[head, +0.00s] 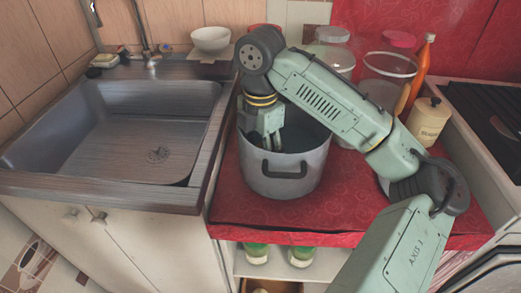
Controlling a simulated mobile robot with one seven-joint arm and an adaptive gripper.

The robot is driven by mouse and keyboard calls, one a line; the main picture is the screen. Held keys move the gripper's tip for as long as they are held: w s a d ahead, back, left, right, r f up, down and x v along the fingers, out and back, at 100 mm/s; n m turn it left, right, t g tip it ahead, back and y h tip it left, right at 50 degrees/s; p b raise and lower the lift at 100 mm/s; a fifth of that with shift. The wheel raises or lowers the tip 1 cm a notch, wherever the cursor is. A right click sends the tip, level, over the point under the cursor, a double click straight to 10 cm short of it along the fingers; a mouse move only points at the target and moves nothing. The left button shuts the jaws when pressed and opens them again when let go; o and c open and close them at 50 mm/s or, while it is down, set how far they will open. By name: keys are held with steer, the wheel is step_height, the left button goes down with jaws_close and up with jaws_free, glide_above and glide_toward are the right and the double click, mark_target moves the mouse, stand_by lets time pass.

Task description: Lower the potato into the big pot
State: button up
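The big pot (284,178) is a grey metal pot with dark handles, standing upright on the red oilcloth counter. My gripper (270,143) points down into the pot's mouth at its left side. My arm passes over the pot from the right and covers part of the rim. The fingertips are hidden or too dark to make out, so I cannot tell whether the gripper is open or shut. I cannot see the potato.
A metal sink (140,130) lies to the left. A white bowl (210,39) stands behind. Glass jars (388,72), an orange bottle (421,65) and a cream sugar canister (428,120) stand at the right. The stove (490,115) is far right. The red counter's (340,210) front is clear.

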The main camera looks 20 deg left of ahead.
steer(key=o, duration=1.3)
steer(key=shift+o, duration=0.2)
